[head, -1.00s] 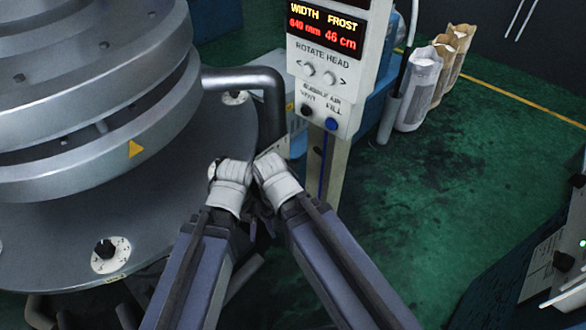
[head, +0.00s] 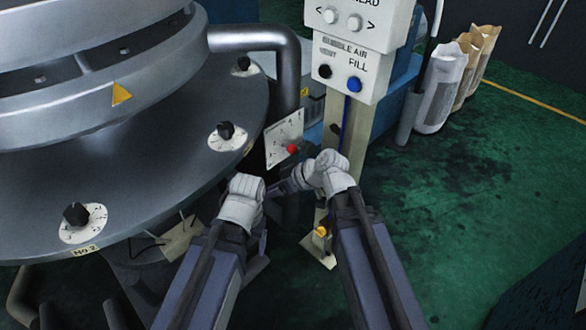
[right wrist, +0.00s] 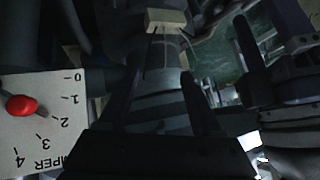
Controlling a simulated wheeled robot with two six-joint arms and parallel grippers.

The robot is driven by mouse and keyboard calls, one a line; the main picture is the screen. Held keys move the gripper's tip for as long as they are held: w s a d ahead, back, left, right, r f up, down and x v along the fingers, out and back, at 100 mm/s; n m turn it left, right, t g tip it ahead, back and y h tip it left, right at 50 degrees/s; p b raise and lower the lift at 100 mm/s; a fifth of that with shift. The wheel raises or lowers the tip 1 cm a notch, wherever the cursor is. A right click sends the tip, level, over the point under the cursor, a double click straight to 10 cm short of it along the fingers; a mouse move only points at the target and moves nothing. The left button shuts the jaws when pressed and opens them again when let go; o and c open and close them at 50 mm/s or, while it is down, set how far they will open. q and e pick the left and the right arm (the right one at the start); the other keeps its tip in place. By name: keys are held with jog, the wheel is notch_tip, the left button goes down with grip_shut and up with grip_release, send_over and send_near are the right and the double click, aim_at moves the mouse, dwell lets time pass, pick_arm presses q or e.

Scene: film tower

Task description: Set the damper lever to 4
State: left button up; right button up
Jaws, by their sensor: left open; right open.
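In the right wrist view the knob (right wrist: 22,105) is at the left edge, by numbers 0 to 4. The lever seems to point near 2; its pivot is out of frame. My right gripper (right wrist: 158,85) is open and empty beside the plate, apart from the knob. In the head view my right wrist partly covers it. My left gripper (head: 262,240) is open, low and left of the right one; its fingers are mostly hidden.
A control post (head: 355,60) with knobs and blue and black buttons rises behind my right wrist. Black dials (head: 227,133) sit on the platform rim (head: 190,160). Paper sacks (head: 441,85) stand at the back right. The green floor (head: 480,170) on the right is open.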

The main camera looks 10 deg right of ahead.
jog(key=w+d+f+t+y+b, duration=0.3)
jog(key=w+d+t+b, duration=0.2)
jog(key=w+b, duration=0.25)
jog(key=t+b, duration=0.6)
jog(key=b, duration=0.1)
send_near(295, 152)
jog(key=x, duration=0.4)
jog(key=shift+h, duration=0.3)
jog(key=shift+x, duration=3.7)
pick_arm(q)
notch_tip(295, 152, down, 17)
pick_arm(e)
jog(key=shift+r, duration=0.2)
pick_arm(q)
jog(key=shift+r, duration=0.1)
pick_arm(e)
jog(key=shift+c, duration=0.3)
grip_shut()
